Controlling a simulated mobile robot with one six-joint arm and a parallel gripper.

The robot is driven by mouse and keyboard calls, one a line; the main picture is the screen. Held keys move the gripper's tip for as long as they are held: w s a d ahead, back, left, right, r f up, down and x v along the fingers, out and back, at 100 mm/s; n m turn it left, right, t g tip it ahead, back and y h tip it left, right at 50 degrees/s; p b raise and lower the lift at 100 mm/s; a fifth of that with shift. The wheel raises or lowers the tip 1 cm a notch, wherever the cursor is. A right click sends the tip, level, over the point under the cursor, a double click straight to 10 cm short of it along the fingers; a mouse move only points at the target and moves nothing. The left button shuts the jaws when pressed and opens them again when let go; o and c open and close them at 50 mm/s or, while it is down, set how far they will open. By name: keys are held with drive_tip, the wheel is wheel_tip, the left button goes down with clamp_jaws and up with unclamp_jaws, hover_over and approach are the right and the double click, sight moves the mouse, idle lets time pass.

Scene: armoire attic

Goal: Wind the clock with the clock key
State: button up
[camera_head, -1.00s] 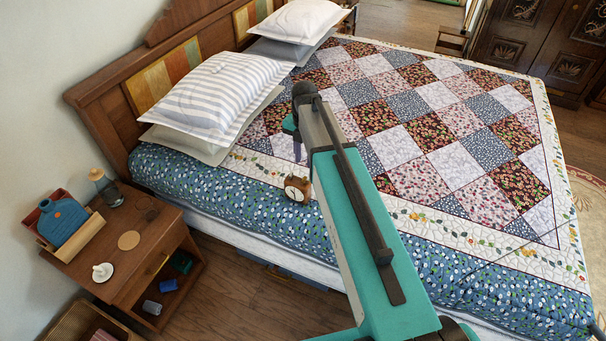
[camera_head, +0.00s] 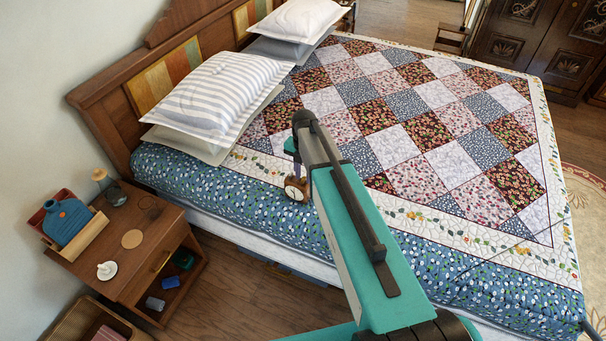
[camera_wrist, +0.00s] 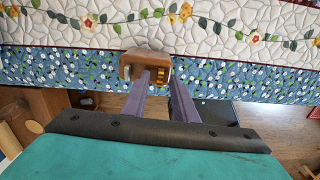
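A small brown clock (camera_head: 296,188) with a pale round face shows at the near side of the bed in the head view, just below my gripper (camera_head: 297,168). The wrist view shows the clock's brown case (camera_wrist: 150,57) from another side. A gold piece, which looks like the clock key (camera_wrist: 161,75), shows at the case between the fingertips. My gripper (camera_wrist: 160,84) has two purple fingers with a visible gap between them. The left finger overlaps the case, and the right one is beside the gold piece. I cannot tell whether either finger touches.
The bed (camera_head: 420,230) has a patchwork quilt and pillows (camera_head: 215,92). A nightstand (camera_head: 150,235) at left holds a blue bottle (camera_head: 67,220), a lantern-like jar (camera_head: 110,188), a coaster (camera_head: 131,239) and a white dish (camera_head: 107,271). Wooden floor (camera_head: 250,295) is open between them.

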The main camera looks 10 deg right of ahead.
drive_tip(key=shift+f, duration=0.4)
drive_tip(key=shift+c, duration=0.2)
clamp_jaws()
drive_tip(key=shift+m+b, duration=0.3)
